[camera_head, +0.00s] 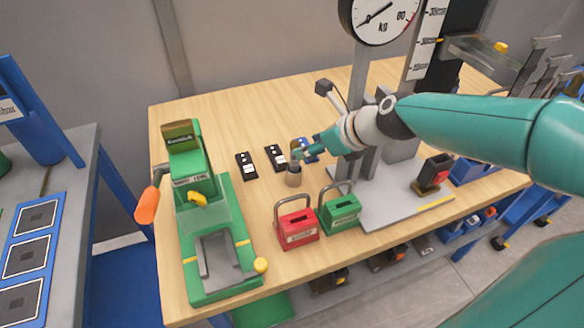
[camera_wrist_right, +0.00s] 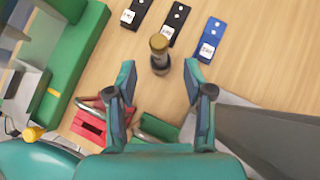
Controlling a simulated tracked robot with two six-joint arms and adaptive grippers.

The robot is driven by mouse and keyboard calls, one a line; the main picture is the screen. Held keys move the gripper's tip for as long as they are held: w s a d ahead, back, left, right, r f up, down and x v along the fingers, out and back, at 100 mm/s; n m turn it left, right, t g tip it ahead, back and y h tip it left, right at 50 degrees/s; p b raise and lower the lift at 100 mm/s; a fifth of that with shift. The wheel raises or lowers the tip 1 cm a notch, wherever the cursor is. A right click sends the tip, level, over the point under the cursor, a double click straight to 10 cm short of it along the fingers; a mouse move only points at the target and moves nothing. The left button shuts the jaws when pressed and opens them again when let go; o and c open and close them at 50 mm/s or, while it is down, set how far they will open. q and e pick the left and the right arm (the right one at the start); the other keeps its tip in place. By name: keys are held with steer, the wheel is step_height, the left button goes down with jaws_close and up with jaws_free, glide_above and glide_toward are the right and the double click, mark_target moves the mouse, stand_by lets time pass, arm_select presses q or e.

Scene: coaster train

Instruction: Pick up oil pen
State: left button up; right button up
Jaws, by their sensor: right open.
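The oil pen (camera_head: 293,176) looks like a small dark cylinder standing on the wooden table (camera_head: 235,113). In the right wrist view the pen (camera_wrist_right: 160,56) shows a gold-brown cap and stands upright. The pen sits just beyond and between the fingertips, apparently untouched. My left gripper is not in view.
Two black fobs (camera_head: 246,165) (camera_head: 276,158) and a blue one (camera_wrist_right: 207,40) lie beyond the pen. A red padlock (camera_head: 297,228) and a green padlock (camera_head: 341,213) stand nearer. A green press (camera_head: 211,270) is at left, a dial scale post (camera_head: 360,75) at right.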

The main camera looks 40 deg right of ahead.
mark_target(295, 163)
steer(key=x, duration=0.2)
steer(key=b+x, duration=0.1)
steer(key=x, duration=0.2)
steer(key=s+f+b+x, duration=0.1)
steer(key=x, duration=0.1)
steer(key=shift+w+f, duration=0.1)
steer(key=shift+w, duration=0.05)
steer(key=shift+w+f, duration=0.2)
steer(key=shift+w, duration=0.15)
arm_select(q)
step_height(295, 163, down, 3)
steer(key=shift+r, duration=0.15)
arm_select(e)
jaws_close()
